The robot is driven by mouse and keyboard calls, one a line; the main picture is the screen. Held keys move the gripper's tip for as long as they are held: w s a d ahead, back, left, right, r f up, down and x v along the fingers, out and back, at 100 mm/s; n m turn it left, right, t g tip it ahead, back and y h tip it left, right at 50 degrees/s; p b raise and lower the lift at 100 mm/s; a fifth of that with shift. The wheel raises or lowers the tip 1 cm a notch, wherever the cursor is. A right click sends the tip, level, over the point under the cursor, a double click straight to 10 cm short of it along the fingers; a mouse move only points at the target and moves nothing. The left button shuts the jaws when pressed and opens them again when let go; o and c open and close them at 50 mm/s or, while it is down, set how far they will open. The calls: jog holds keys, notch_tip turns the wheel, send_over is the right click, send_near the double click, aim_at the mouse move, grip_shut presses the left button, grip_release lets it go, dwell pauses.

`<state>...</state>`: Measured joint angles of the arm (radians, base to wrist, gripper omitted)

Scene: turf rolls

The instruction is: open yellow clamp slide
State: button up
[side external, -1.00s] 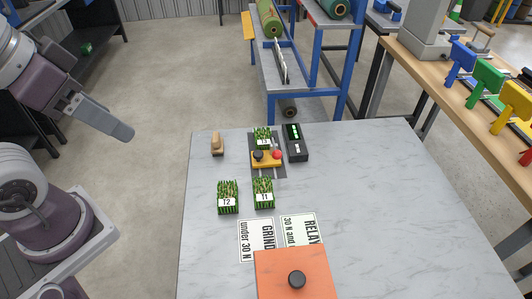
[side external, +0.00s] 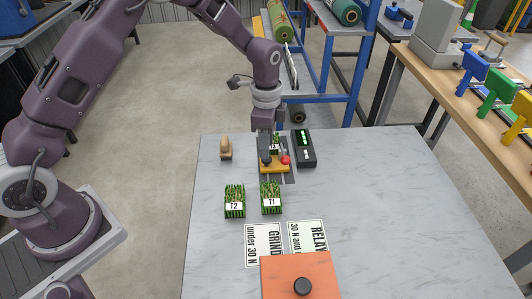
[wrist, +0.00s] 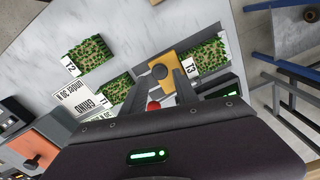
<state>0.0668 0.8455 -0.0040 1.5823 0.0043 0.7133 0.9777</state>
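The yellow clamp slide (side external: 275,169) is a small yellow block with a black knob and a red knob (side external: 286,160). It sits on a dark rail plate near the back of the table. In the wrist view the yellow slide (wrist: 168,62) shows beneath my fingers, with the black knob (wrist: 160,72) by the fingertips. My gripper (side external: 265,155) points straight down over the black-knob end. In the wrist view its two fingers (wrist: 165,79) are apart, with a gap between them. I cannot tell whether they touch the knob. Turf T3 (wrist: 208,56) lies beside the slide.
Turf blocks T2 (side external: 235,199) and T1 (side external: 271,195) stand in front. A black device with green lights (side external: 305,148) is close on the right, and a wooden piece (side external: 226,149) on the left. Two paper signs and an orange box (side external: 325,272) lie nearer. The table's right side is clear.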

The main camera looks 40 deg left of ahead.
aim_at(274, 160)
notch_tip(274, 160, down, 4)
jog(key=shift+r, duration=0.1)
grip_shut()
dwell(1.5)
